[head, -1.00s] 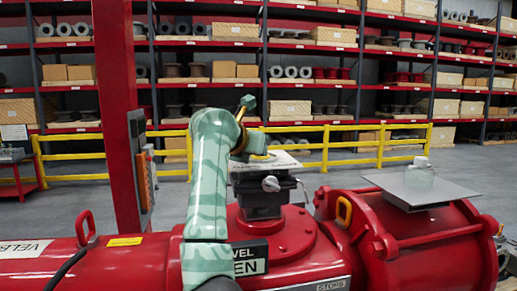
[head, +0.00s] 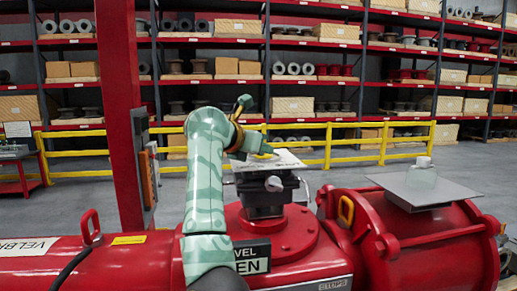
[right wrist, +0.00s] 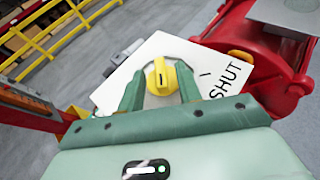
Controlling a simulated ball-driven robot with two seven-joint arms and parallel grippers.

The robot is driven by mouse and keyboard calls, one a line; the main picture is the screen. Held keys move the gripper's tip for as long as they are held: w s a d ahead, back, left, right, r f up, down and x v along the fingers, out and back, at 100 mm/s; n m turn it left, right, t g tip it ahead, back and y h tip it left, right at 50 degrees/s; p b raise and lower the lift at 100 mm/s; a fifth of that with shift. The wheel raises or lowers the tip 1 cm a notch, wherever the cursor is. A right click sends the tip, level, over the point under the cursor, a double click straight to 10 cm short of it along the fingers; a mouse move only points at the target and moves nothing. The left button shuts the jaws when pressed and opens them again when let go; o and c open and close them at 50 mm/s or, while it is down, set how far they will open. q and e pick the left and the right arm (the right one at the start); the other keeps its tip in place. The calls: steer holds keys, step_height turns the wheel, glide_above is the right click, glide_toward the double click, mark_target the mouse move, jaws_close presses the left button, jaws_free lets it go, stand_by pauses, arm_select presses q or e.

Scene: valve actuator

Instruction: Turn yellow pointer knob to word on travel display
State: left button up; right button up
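The yellow pointer knob (right wrist: 161,76) sits on a white plate (right wrist: 110,93) in the right wrist view; its pointer runs roughly up and down there, with a short dark mark on it. The plate carries the word SHUT (right wrist: 226,80) to the knob's right. My right gripper (right wrist: 160,72) has its two green fingers apart, one on each side of the knob; contact is unclear. In the head view the right gripper (head: 262,150) is over the plate (head: 284,160). The travel display (head: 250,258) is partly hidden by my arm; "VEL" and "EN" show. My left gripper is not in view.
The red valve body (head: 330,260) fills the front, with a red post (head: 122,120) at left. A grey plate with a clear container (head: 420,180) stands on the right-hand red cylinder. Yellow railing (head: 390,140) and loaded shelves stand behind.

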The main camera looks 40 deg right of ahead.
steer(key=shift+a, duration=0.3)
steer(key=b+v, duration=0.4)
steer(key=v, duration=1.2)
steer(key=shift+d, duration=0.15)
